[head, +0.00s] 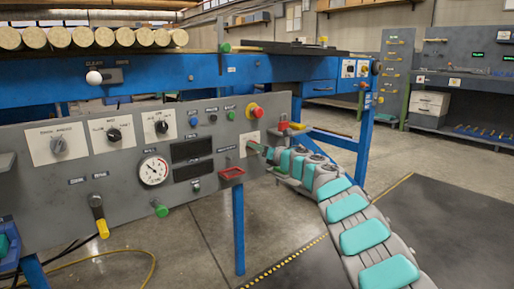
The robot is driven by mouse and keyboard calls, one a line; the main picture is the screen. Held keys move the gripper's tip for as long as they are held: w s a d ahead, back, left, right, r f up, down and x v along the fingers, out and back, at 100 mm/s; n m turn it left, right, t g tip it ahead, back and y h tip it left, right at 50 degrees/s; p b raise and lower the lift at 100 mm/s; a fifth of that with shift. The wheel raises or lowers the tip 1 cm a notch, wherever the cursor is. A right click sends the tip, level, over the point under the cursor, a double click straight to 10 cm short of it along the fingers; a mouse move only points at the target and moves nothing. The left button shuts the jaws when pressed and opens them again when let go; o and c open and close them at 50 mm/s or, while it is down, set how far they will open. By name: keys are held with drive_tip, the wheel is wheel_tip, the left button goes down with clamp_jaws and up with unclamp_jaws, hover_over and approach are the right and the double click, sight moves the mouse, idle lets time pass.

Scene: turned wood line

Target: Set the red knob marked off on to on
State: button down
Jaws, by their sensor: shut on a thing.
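My gripper (254,147) is at the right end of the grey control panel (85,195), in front of a white plate (243,149). Its jaws are shut on the knob at that plate. The fingers and arm hide most or all of the knob, so its colour, its pointer and the off and on marks cannot be read.
Dials (112,134) on white plates, a round gauge (153,171), a yellow-tipped lever (102,229), a green knob (161,210) and a red-framed holder (231,173) are on the panel. A blue post (239,240) stands below. Open floor lies at right.

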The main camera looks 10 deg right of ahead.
drive_tip(key=shift+a+m, duration=0.1)
drive_tip(key=shift+m, duration=0.3)
drive_tip(key=m+p, duration=1.5)
drive_tip(key=m, duration=0.2)
drive_tip(key=shift+f, duration=0.1)
drive_tip(key=shift+w+d, duration=0.1)
drive_tip(key=shift+d, duration=0.1)
drive_tip(key=shift+f, duration=0.1)
idle(0.3)
drive_tip(key=shift+c, duration=2.1)
unclamp_jaws()
